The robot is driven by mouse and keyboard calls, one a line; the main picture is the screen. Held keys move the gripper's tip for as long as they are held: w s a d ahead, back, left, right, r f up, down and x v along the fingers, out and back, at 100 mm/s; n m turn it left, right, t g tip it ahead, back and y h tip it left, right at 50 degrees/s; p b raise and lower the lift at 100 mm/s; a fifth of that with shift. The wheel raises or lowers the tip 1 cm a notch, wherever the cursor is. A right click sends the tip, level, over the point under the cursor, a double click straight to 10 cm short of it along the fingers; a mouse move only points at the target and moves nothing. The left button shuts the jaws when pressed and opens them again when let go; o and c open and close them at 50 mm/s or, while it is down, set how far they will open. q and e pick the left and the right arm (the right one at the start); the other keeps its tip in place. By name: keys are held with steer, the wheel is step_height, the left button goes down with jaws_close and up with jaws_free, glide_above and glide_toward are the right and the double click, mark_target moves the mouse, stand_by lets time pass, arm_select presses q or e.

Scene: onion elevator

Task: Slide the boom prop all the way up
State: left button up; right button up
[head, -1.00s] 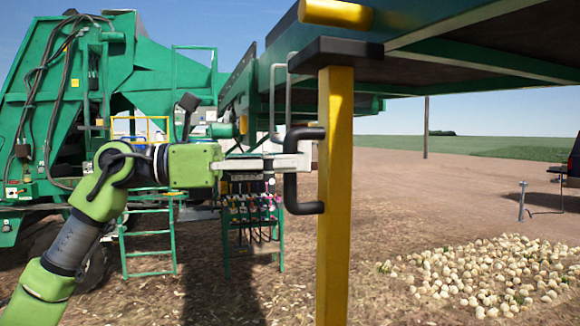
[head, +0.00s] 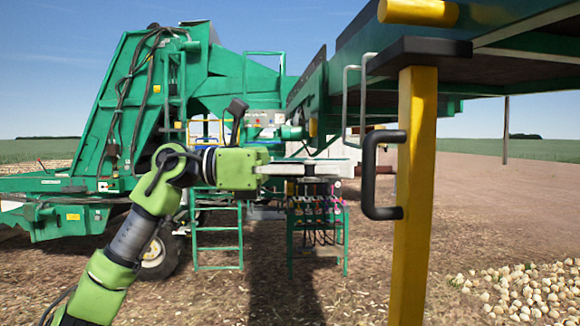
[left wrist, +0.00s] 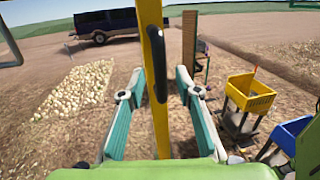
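The boom prop is a yellow post (head: 415,200) with a black top pad (head: 420,55) under the boom (head: 520,45). A black D-shaped handle (head: 370,178) sticks out from its left side. My left gripper (head: 352,168) points right, level with the handle, its tips just left of the handle bar. In the left wrist view the two fingers (left wrist: 160,88) are spread apart, with the yellow post (left wrist: 157,120) and black handle (left wrist: 158,70) showing in the gap. I see no grip on the handle. My right gripper is not in view.
A green machine (head: 130,110) stands behind to the left. A green rack with hoses (head: 318,215) stands behind the gripper. An onion pile (head: 525,290) lies at right. A yellow bin (left wrist: 250,93) and blue bin (left wrist: 290,135) show in the wrist view. Ground around the post is open.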

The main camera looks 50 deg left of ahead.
arm_select(q)
steer(key=v, duration=0.6)
steer(key=shift+s+a, duration=0.25)
steer(key=shift+a, duration=0.05)
